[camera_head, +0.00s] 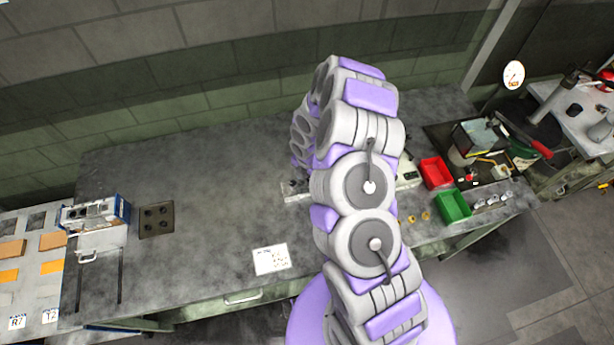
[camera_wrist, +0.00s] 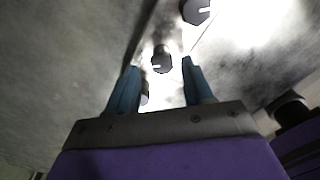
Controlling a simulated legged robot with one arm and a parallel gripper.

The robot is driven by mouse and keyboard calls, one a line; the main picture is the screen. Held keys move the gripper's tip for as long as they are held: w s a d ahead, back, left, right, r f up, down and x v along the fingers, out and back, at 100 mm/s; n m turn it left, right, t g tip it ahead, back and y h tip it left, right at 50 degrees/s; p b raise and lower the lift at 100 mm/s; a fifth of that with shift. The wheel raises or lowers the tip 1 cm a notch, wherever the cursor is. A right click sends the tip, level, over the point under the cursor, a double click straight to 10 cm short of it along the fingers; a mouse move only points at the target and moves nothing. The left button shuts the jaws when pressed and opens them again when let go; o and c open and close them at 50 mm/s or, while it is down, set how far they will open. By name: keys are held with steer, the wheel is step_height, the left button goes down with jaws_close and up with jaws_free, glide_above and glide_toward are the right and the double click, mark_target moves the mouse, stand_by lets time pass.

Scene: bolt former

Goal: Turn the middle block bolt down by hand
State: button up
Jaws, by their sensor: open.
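In the wrist view my gripper (camera_wrist: 159,64) is open, with its two blue fingers apart. A dark bolt head (camera_wrist: 161,63) with a white mark shows between the fingertips, on a bright metal surface. It appears beyond the tips, and I cannot tell whether they touch it. A second dark head (camera_wrist: 197,10) with a white mark is at the top edge. Another dark round part (camera_wrist: 289,108) is at the right. In the head view my arm hides the gripper and most of the pale block (camera_head: 296,190), so I cannot confirm which bolt is the middle one.
The grey bench (camera_head: 210,185) is largely clear left of my arm. A paper sheet (camera_head: 271,260) lies near its front edge. A red bin (camera_head: 436,172) and a green bin (camera_head: 454,206) stand right of my arm. A blue-and-white box (camera_head: 95,212) is at the far left.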

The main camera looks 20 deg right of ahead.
steer(key=shift+d, duration=0.55)
steer(key=shift+c, duration=1.1)
steer(key=shift+a, duration=0.3)
steer(key=c, duration=0.5)
jaws_close()
steer(key=shift+w+m, duration=0.1)
steer(key=shift+m, duration=0.3)
